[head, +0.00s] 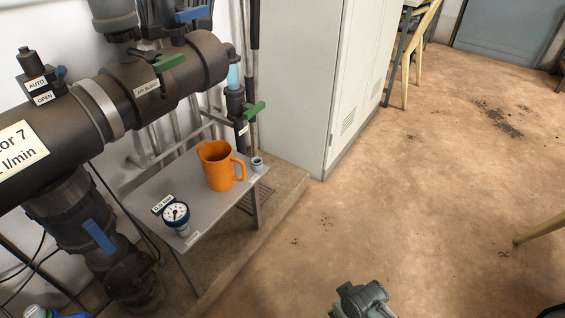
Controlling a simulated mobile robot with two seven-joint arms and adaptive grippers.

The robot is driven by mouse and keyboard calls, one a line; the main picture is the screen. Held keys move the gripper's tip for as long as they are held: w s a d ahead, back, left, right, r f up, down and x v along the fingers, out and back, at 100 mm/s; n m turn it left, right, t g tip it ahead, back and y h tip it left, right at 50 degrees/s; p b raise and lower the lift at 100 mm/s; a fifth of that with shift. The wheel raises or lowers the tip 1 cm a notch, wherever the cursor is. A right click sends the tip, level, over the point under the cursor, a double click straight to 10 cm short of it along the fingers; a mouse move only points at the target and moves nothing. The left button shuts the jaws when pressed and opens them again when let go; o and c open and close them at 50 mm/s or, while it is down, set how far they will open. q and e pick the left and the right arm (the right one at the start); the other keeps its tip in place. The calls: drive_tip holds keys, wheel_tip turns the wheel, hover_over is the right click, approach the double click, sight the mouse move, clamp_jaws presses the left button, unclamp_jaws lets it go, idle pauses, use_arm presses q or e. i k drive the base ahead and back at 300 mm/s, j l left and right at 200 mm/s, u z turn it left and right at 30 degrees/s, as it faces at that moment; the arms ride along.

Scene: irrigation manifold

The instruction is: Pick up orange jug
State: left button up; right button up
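The orange jug (217,167) stands upright on a small grey metal shelf table (205,207) beside the pipes, left of centre in the head view. Its handle points to the right. Nothing is touching the jug except the table under it. A dark grey part of my own, which looks like my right gripper (362,301), shows at the bottom edge, well to the right of and in front of the table. Its fingers cannot be made out. My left gripper is not in view.
A round pressure gauge (177,216) and a small grey cup-like fitting (257,163) share the table with the jug. Large dark pipes (140,85) with a green-handled valve overhang at left. A white cabinet (315,80) stands behind. The brown floor (420,200) at right is mostly clear.

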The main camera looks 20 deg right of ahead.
sight(217, 158)
drive_tip(key=z, duration=0.2)
drive_tip(key=i+l, duration=0.15)
drive_tip(key=l, duration=0.15)
drive_tip(key=i+l+u, duration=0.1)
drive_tip(key=l, duration=0.25)
drive_tip(key=i+l, duration=0.2)
drive_tip(key=i+l+u, duration=0.1)
drive_tip(key=l, duration=0.35)
drive_tip(key=i, duration=0.05)
